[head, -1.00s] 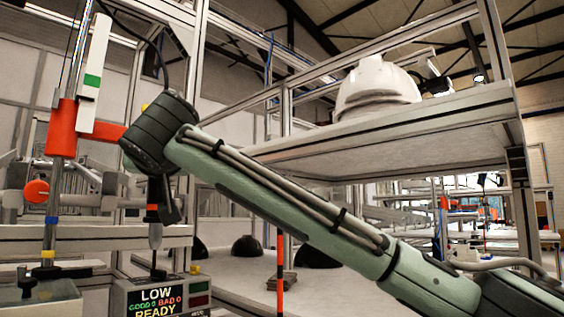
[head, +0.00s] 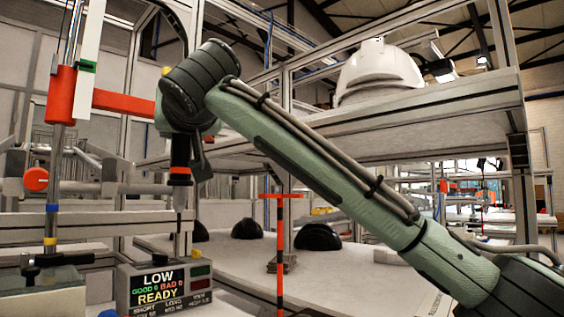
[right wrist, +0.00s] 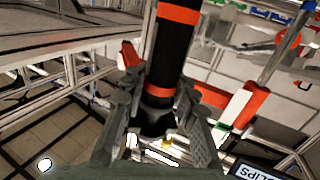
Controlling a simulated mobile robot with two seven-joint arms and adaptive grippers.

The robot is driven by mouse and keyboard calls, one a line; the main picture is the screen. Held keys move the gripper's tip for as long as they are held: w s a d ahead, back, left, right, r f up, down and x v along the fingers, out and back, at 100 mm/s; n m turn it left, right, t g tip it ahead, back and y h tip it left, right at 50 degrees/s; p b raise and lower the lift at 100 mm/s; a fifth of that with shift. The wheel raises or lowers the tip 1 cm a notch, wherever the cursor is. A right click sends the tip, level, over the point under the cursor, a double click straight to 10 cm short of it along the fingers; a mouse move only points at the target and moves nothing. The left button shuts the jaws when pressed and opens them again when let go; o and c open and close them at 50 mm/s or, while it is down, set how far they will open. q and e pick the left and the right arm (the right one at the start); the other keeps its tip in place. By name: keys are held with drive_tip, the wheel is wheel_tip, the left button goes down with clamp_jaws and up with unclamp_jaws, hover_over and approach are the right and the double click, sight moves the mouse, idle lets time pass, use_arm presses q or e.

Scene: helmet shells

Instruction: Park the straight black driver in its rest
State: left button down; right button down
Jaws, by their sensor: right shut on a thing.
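The straight black driver (head: 181,172) has an orange-red band and a thin bit pointing down, and it hangs about upright. My right gripper (head: 188,145) is shut on it. In the right wrist view the driver's black body (right wrist: 170,50), with orange bands, stands between the fingers of the gripper (right wrist: 158,100). A red arm (head: 124,103) reaches from a red clamp (head: 61,95) on a metal post toward the gripper. Whether this arm is the driver's rest, and whether it touches the driver, I cannot tell. My left gripper is not in view.
A counter box (head: 165,287) reading LOW and READY stands below the driver's bit. Dark helmet shells (head: 318,237) lie on the table behind. A white helmet (head: 377,70) sits on the upper shelf (head: 430,108). A red-and-black pole (head: 280,250) stands right of the box.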

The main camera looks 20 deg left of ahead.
drive_tip(key=w+d+b, duration=0.1)
drive_tip(key=d, duration=0.5)
drive_tip(key=shift+w, duration=0.15)
drive_tip(key=w+d+b, duration=0.1)
drive_tip(key=w+d, duration=0.1)
drive_tip(key=d, duration=0.8)
drive_tip(key=shift+b, duration=0.35)
drive_tip(key=shift+w+a, duration=0.1)
